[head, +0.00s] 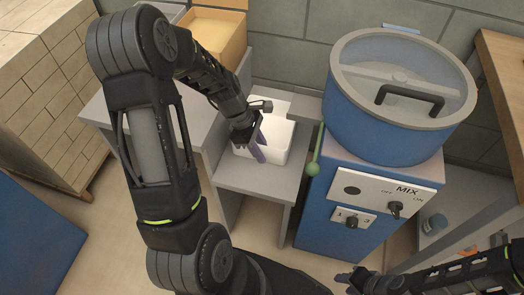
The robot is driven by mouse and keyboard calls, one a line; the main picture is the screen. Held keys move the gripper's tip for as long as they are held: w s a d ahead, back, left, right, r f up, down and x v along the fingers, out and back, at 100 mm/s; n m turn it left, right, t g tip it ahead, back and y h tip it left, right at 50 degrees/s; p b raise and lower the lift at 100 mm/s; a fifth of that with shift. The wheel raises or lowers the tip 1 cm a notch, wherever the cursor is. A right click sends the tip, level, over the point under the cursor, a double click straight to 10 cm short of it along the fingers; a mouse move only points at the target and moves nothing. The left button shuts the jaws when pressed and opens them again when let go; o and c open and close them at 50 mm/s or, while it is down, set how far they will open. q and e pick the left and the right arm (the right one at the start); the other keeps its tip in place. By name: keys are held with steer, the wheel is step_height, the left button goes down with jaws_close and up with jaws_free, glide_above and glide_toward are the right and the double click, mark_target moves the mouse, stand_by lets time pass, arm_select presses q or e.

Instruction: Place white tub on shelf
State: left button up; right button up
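The white tub (276,154) is an open rectangular container standing upright on a low grey stand (262,184) in the middle of the head view. My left gripper (259,149) reaches down into the tub's outline from the upper left, its purple fingers overlapping the tub's opening. Its wrist hides the tub's left part, and I cannot tell whether the fingers hold a wall. My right gripper (350,281) is low at the bottom edge, away from the tub; only part of its fingers shows, and their opening is unclear.
A blue mixer (375,120) with a clear lid stands right of the tub, with a green-knobbed lever (314,168) close to it. A grey table (190,122) adjoins the stand on the left. A yellow-orange box (215,35) is behind.

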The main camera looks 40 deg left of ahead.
arm_select(q)
steer(key=p+v, duration=0.2)
steer(key=v, duration=0.9)
steer(key=shift+r, duration=0.2)
steer(key=shift+o, duration=0.2)
stand_by(2.0)
